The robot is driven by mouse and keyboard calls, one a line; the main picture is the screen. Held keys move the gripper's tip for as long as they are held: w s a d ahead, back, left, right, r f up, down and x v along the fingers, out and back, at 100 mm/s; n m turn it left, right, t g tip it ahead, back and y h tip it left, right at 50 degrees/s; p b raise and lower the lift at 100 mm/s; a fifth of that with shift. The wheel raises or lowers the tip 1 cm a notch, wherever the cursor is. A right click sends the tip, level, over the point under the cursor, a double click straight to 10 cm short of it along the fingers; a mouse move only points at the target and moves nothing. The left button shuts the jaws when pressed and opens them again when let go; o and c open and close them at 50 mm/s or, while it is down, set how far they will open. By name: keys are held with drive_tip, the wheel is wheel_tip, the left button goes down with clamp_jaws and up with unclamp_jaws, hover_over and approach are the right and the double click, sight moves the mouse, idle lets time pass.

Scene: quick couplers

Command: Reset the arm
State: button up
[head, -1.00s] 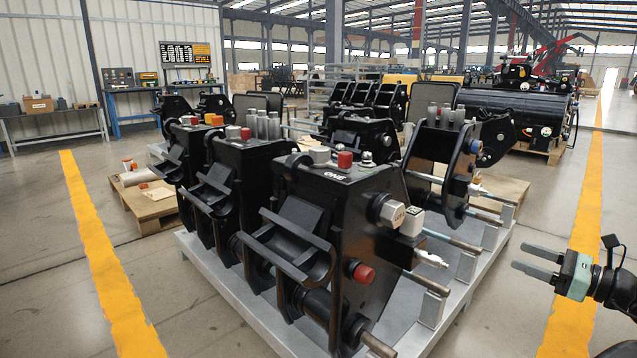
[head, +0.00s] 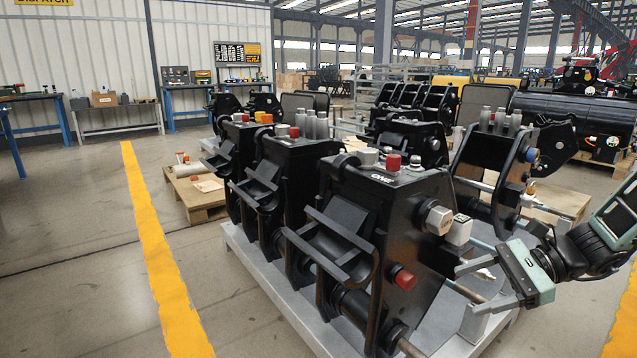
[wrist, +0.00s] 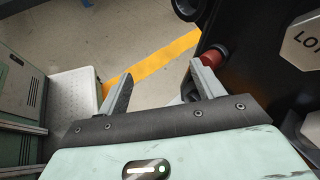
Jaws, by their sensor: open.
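My gripper (head: 466,288) is at the right of the head view, with its fingers pointing left toward the nearest black coupler (head: 375,235). The fingers are apart and hold nothing. In the wrist view my gripper (wrist: 161,71) shows both fingers spread, with floor seen between them. A red cap (wrist: 212,57) on the coupler's side is close to the right fingertip; I cannot tell whether they touch. The same red cap shows in the head view (head: 402,278), left of the fingers. Above the fingers are a pale hexagonal fitting (head: 439,220) and a white block (head: 459,230).
Several black couplers stand on a grey metal pallet (head: 262,262). Metal rods stick out at the pallet's right side near my gripper. A wooden pallet (head: 190,200) lies behind left. The floor left of the yellow stripe (head: 160,255) is clear.

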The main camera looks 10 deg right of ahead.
drive_tip(key=s+a+r+n+g+h, duration=0.2)
drive_tip(key=s+a+n+h, duration=0.4)
drive_tip(key=s+a+n, duration=0.5)
drive_tip(key=s+a+r+n+g+h, duration=0.2)
drive_tip(key=s+a+n+h, duration=0.4)
drive_tip(key=a+n, duration=0.9)
wheel_tip(320, 180, up, 38)
drive_tip(key=p, duration=3.8)
drive_tip(key=shift+d+p, duration=0.35)
drive_tip(key=shift+d, duration=0.05)
